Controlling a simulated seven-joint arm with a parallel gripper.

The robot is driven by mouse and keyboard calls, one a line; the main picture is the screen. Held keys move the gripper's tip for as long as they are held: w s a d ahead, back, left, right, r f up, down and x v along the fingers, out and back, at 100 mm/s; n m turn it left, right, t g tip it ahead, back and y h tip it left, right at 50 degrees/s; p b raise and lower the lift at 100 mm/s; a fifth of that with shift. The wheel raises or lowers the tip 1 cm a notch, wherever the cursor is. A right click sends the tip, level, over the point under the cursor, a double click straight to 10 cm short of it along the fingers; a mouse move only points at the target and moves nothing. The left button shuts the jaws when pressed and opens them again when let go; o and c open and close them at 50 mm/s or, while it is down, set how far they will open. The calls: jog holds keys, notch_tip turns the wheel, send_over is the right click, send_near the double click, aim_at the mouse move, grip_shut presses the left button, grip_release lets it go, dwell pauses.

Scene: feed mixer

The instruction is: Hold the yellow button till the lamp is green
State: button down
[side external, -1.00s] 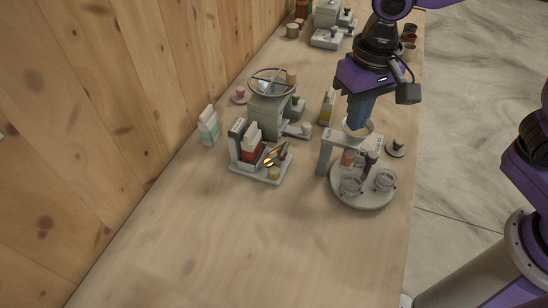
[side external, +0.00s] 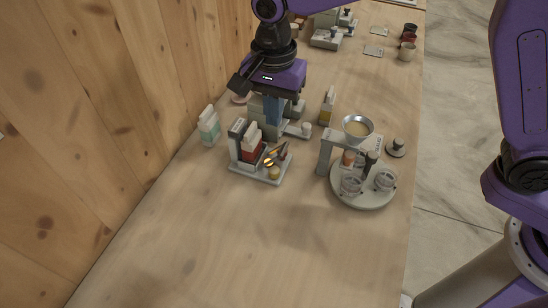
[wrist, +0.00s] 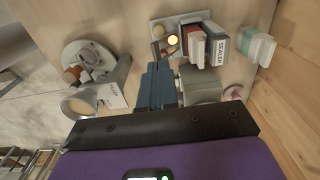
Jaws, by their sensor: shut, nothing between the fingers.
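My gripper (side external: 272,122) has shut blue fingers pointing down with nothing between them, over the grey machine (side external: 254,111). The fingers (wrist: 157,88) also show in the wrist view beside that machine (wrist: 200,84). A small yellow cylinder, perhaps the yellow button (side external: 274,173), stands on the front corner of a grey tray (side external: 248,173); it appears in the wrist view (wrist: 157,30). Beside it is a bright amber round piece (wrist: 173,40), perhaps a lamp or metal tool. No green light shows there. The gripper is apart from both, behind the tray.
The tray holds a red box (side external: 251,152) with white tops. A white-and-green carton (side external: 208,127) stands left, a yellow bottle (side external: 327,107) behind. A funnel (side external: 357,127) stands over a round turntable (side external: 362,198) with jars at right. The front table is clear.

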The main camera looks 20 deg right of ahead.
aim_at(275, 169)
jog(key=shift+f, duration=0.1)
notch_tip(275, 169, down, 14)
jog(key=shift+r, duration=0.1)
dwell(0.7)
jog(key=shift+s+d+f, duration=0.1)
jog(key=shift+s+f, duration=0.05)
jog(key=shift+f, duration=1.25)
dwell(0.4)
jog(key=shift+r, duration=0.1)
notch_tip(275, 169, up, 15)
jog(key=shift+w+a, duration=0.2)
jog(key=shift+w, duration=0.05)
dwell(0.4)
